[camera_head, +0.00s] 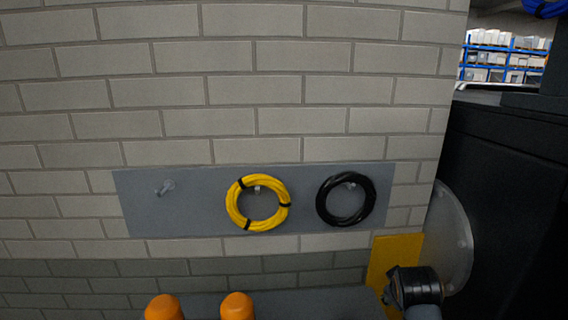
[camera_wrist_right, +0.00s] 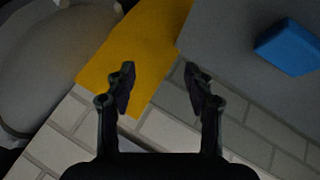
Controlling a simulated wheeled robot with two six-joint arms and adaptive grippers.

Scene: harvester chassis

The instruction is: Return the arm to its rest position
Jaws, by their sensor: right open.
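My right arm (camera_head: 415,287) shows at the bottom right of the head view, in front of a yellow panel (camera_head: 398,252). In the right wrist view my right gripper (camera_wrist_right: 158,78) is open with nothing between its fingers. The yellow panel (camera_wrist_right: 135,45) and a brick wall lie beyond the fingers there. My left gripper is in neither view.
A grey wall board (camera_head: 205,200) carries a bare peg (camera_head: 165,187), a yellow coil (camera_head: 232,203) and a black coil (camera_head: 324,203). Two orange posts (camera_head: 237,307) stand below. A round translucent disc (camera_head: 455,235) is beside my arm. A blue block (camera_wrist_right: 288,47) lies on a grey surface.

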